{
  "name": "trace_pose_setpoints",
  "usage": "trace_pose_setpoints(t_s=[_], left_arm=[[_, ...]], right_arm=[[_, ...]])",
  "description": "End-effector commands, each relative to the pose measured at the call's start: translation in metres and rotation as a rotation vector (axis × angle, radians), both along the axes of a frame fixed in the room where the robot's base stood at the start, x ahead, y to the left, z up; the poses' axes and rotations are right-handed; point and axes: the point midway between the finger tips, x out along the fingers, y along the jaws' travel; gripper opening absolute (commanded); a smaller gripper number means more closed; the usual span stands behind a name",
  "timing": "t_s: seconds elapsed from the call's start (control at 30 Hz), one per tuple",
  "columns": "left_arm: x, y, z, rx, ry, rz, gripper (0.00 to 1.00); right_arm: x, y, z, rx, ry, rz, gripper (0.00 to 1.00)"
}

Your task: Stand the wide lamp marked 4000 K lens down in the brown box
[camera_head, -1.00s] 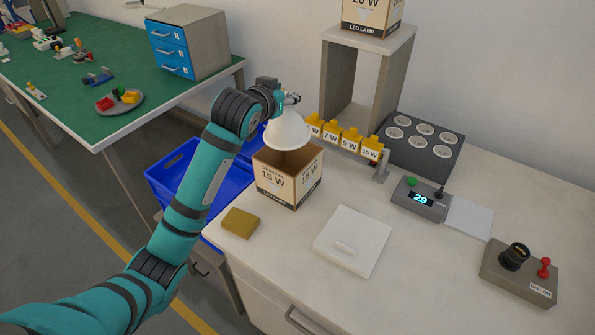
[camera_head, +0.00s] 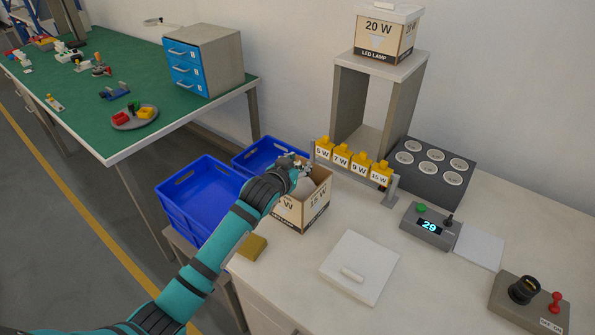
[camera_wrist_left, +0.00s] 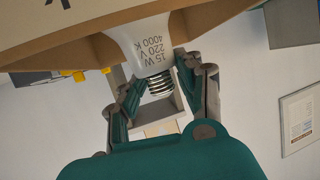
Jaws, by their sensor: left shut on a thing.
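The wide white lamp (camera_wrist_left: 148,42) shows in the left wrist view with its metal screw base toward my gripper. Its print reads 15 W, 220 V, 4000 K. My left gripper (camera_wrist_left: 160,88) is shut on the lamp at its screw base. In the head view my left gripper (camera_head: 298,170) is at the top of the open brown box (camera_head: 318,207), marked 15 W, and the lamp's white body (camera_head: 306,188) shows partly inside it. The lens end is hidden in the box, so I cannot tell whether it touches the bottom. My right gripper is not in view.
A yellow-brown block (camera_head: 252,247) and a white lid (camera_head: 360,267) lie near the box. A rack of yellow wattage tags (camera_head: 352,163) stands just behind it. Blue crates (camera_head: 203,197) are at the left. A grey socket tray (camera_head: 432,172) is at the right.

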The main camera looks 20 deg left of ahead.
Motion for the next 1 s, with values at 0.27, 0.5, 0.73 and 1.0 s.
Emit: trace_pose_setpoints(t_s=[0.27, 0.5, 0.73, 1.0], left_arm=[[0.0, -0.001, -0.025, -0.001, -0.001, -0.001, 0.0], [0.0, 0.0, -0.027, -0.001, -0.001, 0.0, 0.0], [0.0, 0.0, -0.034, -0.001, 0.0, 0.0, 0.0], [0.0, 0.0, -0.038, 0.0, 0.001, 0.0, 0.41]], right_arm=[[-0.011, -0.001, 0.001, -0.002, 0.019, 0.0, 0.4], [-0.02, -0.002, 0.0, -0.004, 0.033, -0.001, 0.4], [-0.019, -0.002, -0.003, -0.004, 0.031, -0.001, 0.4], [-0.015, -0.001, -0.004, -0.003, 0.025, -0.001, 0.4]])
